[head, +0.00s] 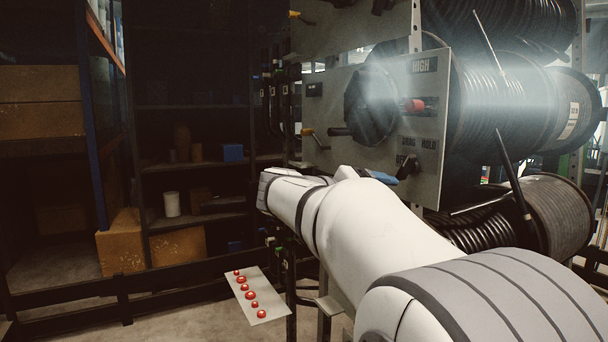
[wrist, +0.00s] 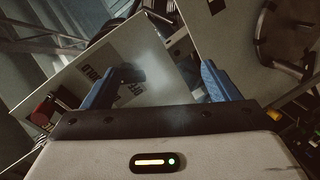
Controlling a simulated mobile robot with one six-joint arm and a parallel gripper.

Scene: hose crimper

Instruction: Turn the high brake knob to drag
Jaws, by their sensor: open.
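The HIGH panel (head: 430,112) is a grey plate at right centre in the head view, with a red knob (head: 413,105) in its middle. Below are DRAG and HOLD labels, an OFF label and a black brake knob (head: 408,167). In the wrist view the brake knob (wrist: 127,78) lies beside the OFF label, close to the left blue finger; I cannot tell whether they touch. My gripper (wrist: 160,78) is open, its blue fingers wide apart near the panel. In the head view one blue finger (head: 383,177) shows just left of the brake knob; my arm hides the rest.
Hose reels (head: 500,95) stand behind and right of the panel. A black hub (head: 370,106) with a handle projects at its left. A sloped plate with red buttons (head: 248,292) is low in front. Shelves with boxes (head: 120,243) stand at left. Another plate (wrist: 235,40) is at right in the wrist view.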

